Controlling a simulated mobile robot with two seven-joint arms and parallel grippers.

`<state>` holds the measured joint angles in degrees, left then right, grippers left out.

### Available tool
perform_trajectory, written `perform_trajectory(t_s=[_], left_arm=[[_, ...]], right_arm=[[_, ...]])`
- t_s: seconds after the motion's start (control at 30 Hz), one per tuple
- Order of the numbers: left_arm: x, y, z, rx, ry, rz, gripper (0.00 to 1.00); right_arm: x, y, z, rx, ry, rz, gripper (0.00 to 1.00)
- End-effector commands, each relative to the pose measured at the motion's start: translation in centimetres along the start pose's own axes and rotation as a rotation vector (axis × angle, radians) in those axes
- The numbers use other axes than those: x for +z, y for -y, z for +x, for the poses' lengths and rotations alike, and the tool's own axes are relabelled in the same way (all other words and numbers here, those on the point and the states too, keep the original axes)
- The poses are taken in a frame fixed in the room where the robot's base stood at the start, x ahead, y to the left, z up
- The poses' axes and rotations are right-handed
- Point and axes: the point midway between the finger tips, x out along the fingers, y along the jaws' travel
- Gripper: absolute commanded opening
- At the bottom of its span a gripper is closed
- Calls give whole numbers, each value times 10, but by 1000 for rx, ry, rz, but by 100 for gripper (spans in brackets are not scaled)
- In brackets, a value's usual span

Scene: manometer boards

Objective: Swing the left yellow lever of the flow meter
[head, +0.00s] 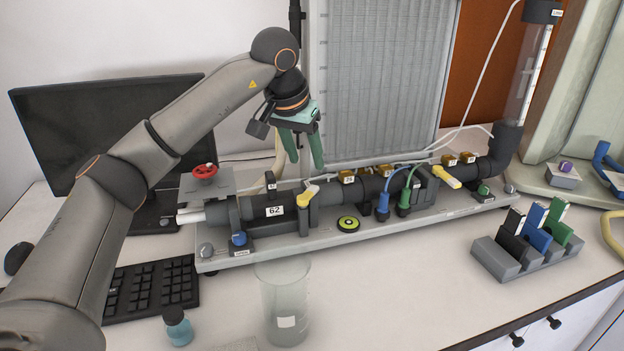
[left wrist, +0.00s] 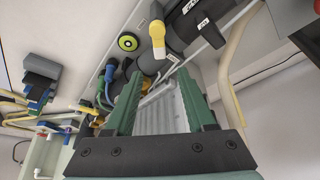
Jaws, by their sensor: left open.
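The flow meter (head: 350,220) is a dark pipe assembly on a grey base plate on the bench. Its left yellow lever (head: 307,195) sits on the pipe right of the block marked 62; in the left wrist view the lever (left wrist: 157,37) is at the top centre. A second yellow lever (head: 446,177) is farther right on the pipe. My left gripper (head: 305,166) has green fingers, is open and empty, and hangs above and behind the left lever, apart from it. In the left wrist view the left gripper's fingers (left wrist: 165,100) are spread apart. My right gripper is not in view.
A glass beaker (head: 286,300) stands in front of the flow meter. Blue and green hoses (head: 392,185) arch over the pipe. A rack (head: 524,258) stands at right.

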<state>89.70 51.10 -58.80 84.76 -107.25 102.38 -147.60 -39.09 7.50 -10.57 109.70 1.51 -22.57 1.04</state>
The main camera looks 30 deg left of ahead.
Motion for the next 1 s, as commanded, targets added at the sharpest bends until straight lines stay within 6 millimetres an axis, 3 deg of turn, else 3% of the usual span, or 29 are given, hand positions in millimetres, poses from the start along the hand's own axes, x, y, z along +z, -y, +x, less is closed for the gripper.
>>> perform_trajectory(t_s=[0.2, 0.4, 0.8, 1.0], left_arm=[[1, 0, 45, 0, 3, -2, 55], [0, 0, 70, 1, 2, -1, 55], [0, 0, 76, 1, -1, -1, 55], [0, 0, 76, 1, -1, -1, 32]], right_arm=[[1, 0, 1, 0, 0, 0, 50], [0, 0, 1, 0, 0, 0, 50], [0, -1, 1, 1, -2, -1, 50], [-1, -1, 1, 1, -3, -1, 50]])
